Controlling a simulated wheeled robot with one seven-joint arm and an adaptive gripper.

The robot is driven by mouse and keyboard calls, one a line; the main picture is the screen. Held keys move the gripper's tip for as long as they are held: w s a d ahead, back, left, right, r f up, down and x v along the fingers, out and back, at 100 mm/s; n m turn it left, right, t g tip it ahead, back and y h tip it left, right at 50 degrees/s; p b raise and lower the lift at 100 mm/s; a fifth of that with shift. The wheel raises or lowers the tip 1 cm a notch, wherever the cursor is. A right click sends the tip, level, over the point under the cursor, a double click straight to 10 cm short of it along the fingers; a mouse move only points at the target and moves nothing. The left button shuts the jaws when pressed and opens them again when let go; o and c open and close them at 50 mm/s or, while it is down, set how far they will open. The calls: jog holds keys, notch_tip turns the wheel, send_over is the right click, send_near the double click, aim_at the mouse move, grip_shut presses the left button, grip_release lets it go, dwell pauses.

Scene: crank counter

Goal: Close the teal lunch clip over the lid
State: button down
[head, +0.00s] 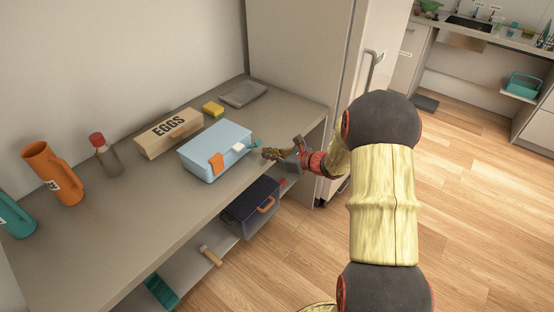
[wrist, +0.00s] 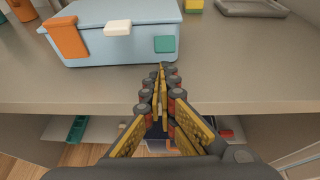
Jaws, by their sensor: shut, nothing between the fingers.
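The pale blue lunch box (head: 205,162) stands on the counter with its lid on; it also fills the upper left of the wrist view (wrist: 100,50). The teal clip (wrist: 165,44) is at the right end of its front wall, below the lid edge. In the head view the teal clip (head: 255,144) juts outward from the box. An orange clip (wrist: 67,37) and a white clip (wrist: 117,28) sit further left, higher up by the lid edge. My gripper (head: 268,153) is shut and empty, in front of the teal clip. Its fingertips (wrist: 163,72) appear apart from the clip.
An egg carton (head: 168,135), a yellow sponge (head: 213,109) and a grey tray (head: 243,94) are behind the box. Bottles stand at left. A dark blue crate (head: 250,210) is on the shelf below. The counter's front edge (wrist: 60,105) runs under my gripper.

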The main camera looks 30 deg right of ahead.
jog(key=shift+x, duration=0.9)
jog(key=shift+r, duration=0.2)
jog(key=shift+r+g+p, duration=0.1)
jog(key=shift+g+p, duration=0.2)
jog(key=shift+p, duration=0.5)
